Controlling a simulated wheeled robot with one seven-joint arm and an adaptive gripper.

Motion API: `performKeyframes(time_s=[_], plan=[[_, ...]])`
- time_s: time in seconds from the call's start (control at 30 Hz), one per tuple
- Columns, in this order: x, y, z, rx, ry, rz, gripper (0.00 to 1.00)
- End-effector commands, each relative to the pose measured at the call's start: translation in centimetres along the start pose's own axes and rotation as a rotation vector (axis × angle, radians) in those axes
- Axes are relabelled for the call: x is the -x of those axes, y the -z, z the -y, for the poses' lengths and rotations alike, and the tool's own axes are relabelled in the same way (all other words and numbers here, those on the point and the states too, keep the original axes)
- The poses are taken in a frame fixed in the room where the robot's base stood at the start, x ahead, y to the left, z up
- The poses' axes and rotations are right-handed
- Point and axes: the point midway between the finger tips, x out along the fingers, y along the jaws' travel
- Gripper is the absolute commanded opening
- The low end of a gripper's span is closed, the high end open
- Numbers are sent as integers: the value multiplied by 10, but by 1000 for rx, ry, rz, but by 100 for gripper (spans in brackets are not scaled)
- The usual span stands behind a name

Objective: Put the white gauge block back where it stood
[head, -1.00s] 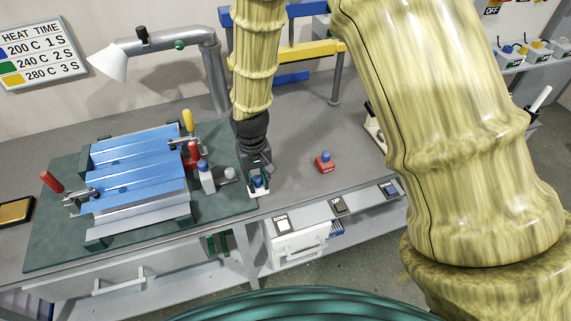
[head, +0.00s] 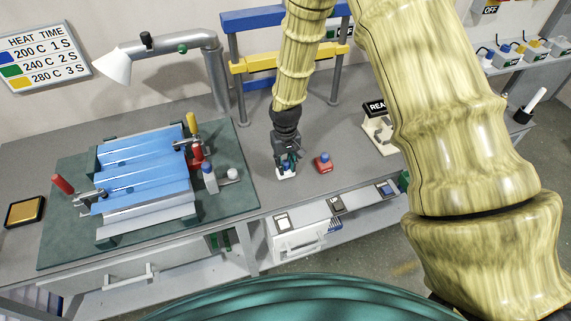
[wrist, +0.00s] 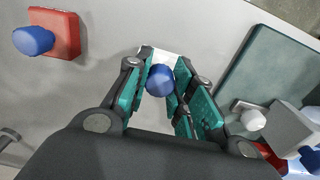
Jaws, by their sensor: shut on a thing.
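My gripper (head: 286,163) is shut on the white gauge block (head: 286,175), with the fingers on either side of its blue knob. In the wrist view the gripper (wrist: 160,92) points down at the bench, and the blue knob (wrist: 160,80) sits between the teal fingers. Part of the block's white body (wrist: 158,53) shows beyond them. The block is over the grey bench, to the left of a red block with a blue knob (head: 324,164). I cannot tell whether its underside touches the bench.
A green mat (head: 60,240) carries a blue corrugated sheet (head: 140,172) under clamps, with a grey blue-topped block (head: 209,180) near its right edge. The red block (wrist: 62,35) is close by. A blue and yellow rack (head: 270,62) stands behind. Open bench lies around the gripper.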

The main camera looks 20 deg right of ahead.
Motion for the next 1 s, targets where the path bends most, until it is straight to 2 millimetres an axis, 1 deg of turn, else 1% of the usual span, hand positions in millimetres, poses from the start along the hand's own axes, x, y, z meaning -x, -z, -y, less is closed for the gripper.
performKeyframes(time_s=[0.23, 0.67, 0.7, 0.8, 1.0], plan=[[-15, 0, 0, 1, 0, 0, 0], [-20, 0, 0, 0, 0, -1, 0], [-20, 0, 0, 0, 0, -1, 27], [-20, 0, 0, 0, 0, -1, 45], [-20, 0, 0, 0, 0, -1, 45]])
